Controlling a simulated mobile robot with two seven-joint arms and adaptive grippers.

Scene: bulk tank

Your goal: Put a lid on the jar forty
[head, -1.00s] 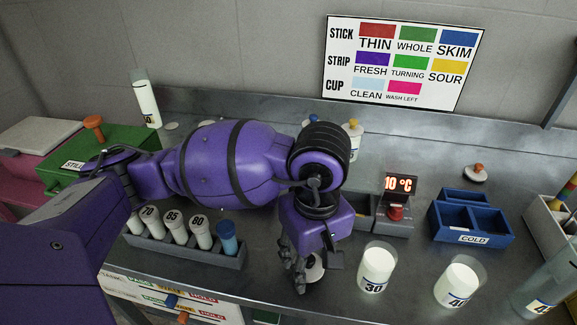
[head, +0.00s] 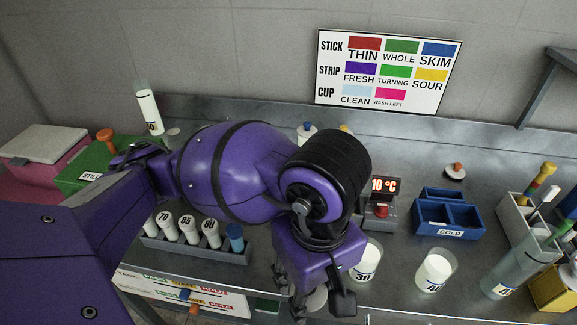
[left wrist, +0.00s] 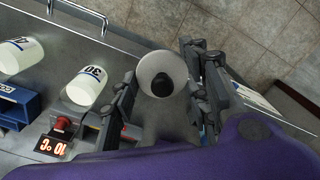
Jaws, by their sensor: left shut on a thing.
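The jar forty (head: 435,272) is a clear jar of white liquid, standing open on the steel counter, its number partly readable. It also shows at the left of the left wrist view (left wrist: 17,55). My left gripper (head: 314,306) is shut on a pale round lid (head: 317,298) with a dark knob, left of jar forty and near the counter's front edge. The left wrist view shows the lid (left wrist: 160,70) between the two fingers. Jar thirty (head: 366,262) stands between my gripper and jar forty, partly hidden by my wrist. My right gripper is out of view.
A tall clear cylinder (head: 508,272) stands right of jar forty. Behind are the blue COLD rack (head: 449,217), another lid (head: 455,171) with an orange knob, and a red 10 °C display (head: 384,185). A tube rack (head: 190,250) lies left of my gripper.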

